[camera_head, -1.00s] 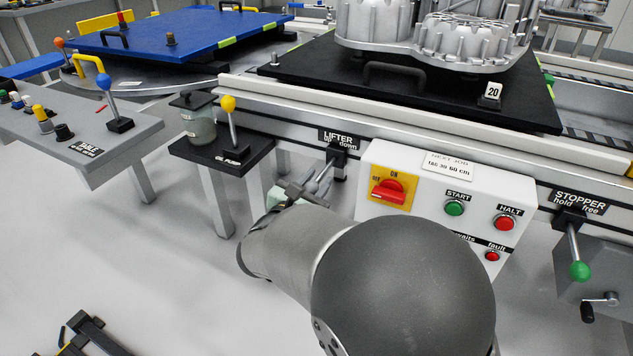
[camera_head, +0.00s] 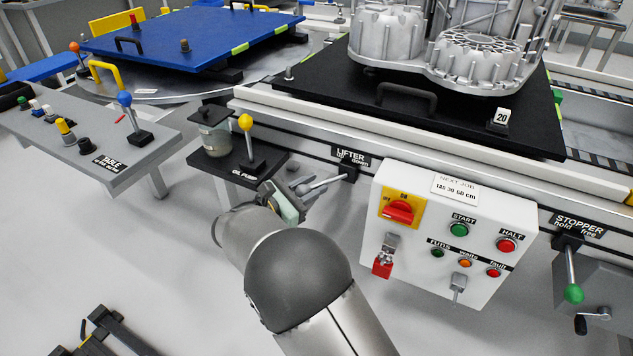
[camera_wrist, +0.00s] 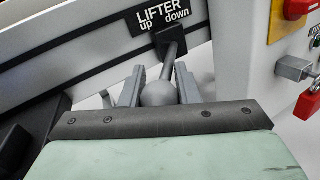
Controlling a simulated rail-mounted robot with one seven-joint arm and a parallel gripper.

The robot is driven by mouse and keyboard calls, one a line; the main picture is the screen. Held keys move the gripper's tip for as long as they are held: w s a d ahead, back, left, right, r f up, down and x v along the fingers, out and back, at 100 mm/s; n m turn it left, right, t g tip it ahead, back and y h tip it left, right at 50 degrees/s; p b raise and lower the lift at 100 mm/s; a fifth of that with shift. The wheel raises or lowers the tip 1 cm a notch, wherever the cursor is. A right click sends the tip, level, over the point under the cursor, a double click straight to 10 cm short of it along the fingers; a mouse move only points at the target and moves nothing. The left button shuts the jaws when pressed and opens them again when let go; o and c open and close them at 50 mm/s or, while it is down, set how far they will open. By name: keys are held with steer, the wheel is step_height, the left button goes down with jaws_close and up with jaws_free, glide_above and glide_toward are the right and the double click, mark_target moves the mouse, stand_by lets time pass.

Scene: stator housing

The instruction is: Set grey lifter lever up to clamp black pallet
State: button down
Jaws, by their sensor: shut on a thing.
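The grey lifter lever (camera_head: 326,182) juts out to the left and slightly down from its black mount (camera_head: 349,171) under the label reading LIFTER up down. In the wrist view its round grey knob (camera_wrist: 158,93) sits between my two fingers. My gripper (camera_head: 299,188) is shut on the lever near its knob; it also shows in the wrist view (camera_wrist: 157,88). The black pallet (camera_head: 400,115) lies on the conveyor rails above and carries the metal stator housings (camera_head: 475,60). I cannot tell whether it is clamped.
The white control box (camera_head: 455,235) with its yellow-red switch (camera_head: 401,209) is close to the right of my gripper. The oil pump shelf (camera_head: 235,170) with a yellow-knobbed lever (camera_head: 246,122) is to the left. The stopper lever (camera_head: 572,275) is farther right. The floor at lower left is mostly open.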

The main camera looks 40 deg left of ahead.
steer(key=shift+w+a+r+p, duration=0.1)
steer(key=shift+w+a+p, duration=0.1)
steer(key=shift+a, duration=0.2)
steer(key=shift+w+a+r+p, duration=0.1)
steer(key=shift+a+p, duration=0.05)
steer(key=shift+a, duration=0.25)
steer(key=c, duration=1.1)
jaws_free()
steer(key=shift+c, duration=0.2)
steer(key=shift+f, duration=0.1)
steer(key=p+v, duration=0.2)
steer(key=v, duration=1.5)
steer(key=shift+s+p, duration=0.2)
steer(key=shift+p, duration=0.15)
steer(key=shift+d, duration=0.15)
